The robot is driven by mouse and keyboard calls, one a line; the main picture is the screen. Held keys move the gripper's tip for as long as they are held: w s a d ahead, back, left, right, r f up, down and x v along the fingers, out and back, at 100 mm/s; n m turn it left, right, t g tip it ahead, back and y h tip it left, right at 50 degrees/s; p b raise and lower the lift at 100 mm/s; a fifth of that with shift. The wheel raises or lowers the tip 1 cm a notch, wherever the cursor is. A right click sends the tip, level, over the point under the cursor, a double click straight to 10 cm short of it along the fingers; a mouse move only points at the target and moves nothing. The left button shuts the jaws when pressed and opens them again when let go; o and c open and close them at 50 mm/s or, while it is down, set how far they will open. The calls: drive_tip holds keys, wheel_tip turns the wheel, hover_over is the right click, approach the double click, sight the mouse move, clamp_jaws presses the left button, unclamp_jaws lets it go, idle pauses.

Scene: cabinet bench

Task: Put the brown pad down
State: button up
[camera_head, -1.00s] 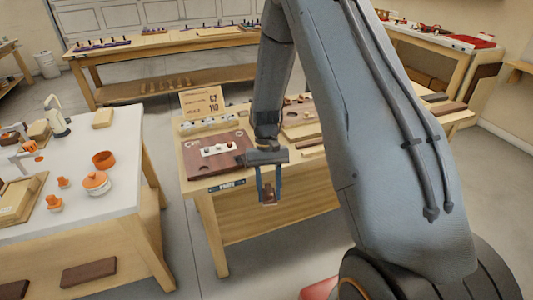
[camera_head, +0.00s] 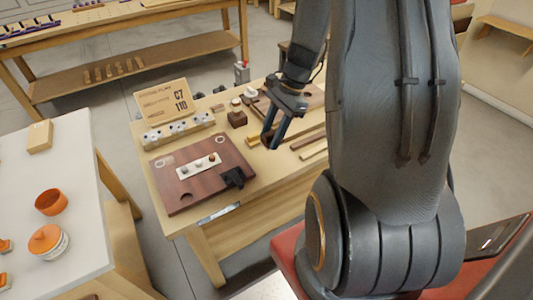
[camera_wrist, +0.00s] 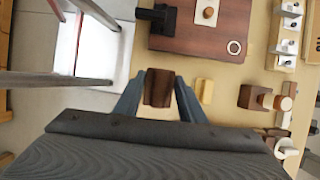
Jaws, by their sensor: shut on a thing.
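My gripper (camera_wrist: 158,84) is shut on the brown pad (camera_wrist: 158,90), a small dark wooden piece held between the fingertips in the wrist view. In the head view my gripper (camera_head: 272,143) points down over the wooden bench (camera_head: 262,180), right of the dark red-brown board (camera_head: 188,190). The pad cannot be made out clearly there. Bench top shows below the pad in the wrist view; I cannot tell how high the pad is above it.
A yellow block (camera_wrist: 205,91) lies close beside the pad. A black fixture (camera_head: 233,178) sits at the board's corner. A brown block with a knob (camera_head: 237,117), wooden strips (camera_head: 308,140) and a sign (camera_head: 164,100) stand nearby. Bare bench lies right of the board.

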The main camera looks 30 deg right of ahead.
drive_tip(key=shift+s+f+p, duration=0.1)
drive_tip(key=shift+f+p, duration=0.8)
drive_tip(key=shift+f, duration=3.65)
drive_tip(key=shift+f, duration=0.15)
drive_tip(key=o, duration=1.2)
drive_tip(key=shift+o, duration=0.2)
drive_tip(key=b+v, duration=0.3)
drive_tip(key=v, duration=0.9)
drive_tip(key=s+a+r+n+h, duration=0.2)
drive_tip(key=s+a+r+n, duration=0.1)
drive_tip(key=a+n, duration=0.5)
drive_tip(key=s+a+r+n+t+h, duration=0.1)
drive_tip(key=s+a+r+n+h, duration=0.1)
drive_tip(key=a+n, duration=0.7)
drive_tip(key=s+r, duration=0.1)
drive_tip(key=s, duration=0.1)
drive_tip(key=shift+s+a+r+n+t+h, duration=0.2)
drive_tip(key=shift+s+r+n+t+h, duration=0.1)
drive_tip(key=shift+s+r, duration=0.1)
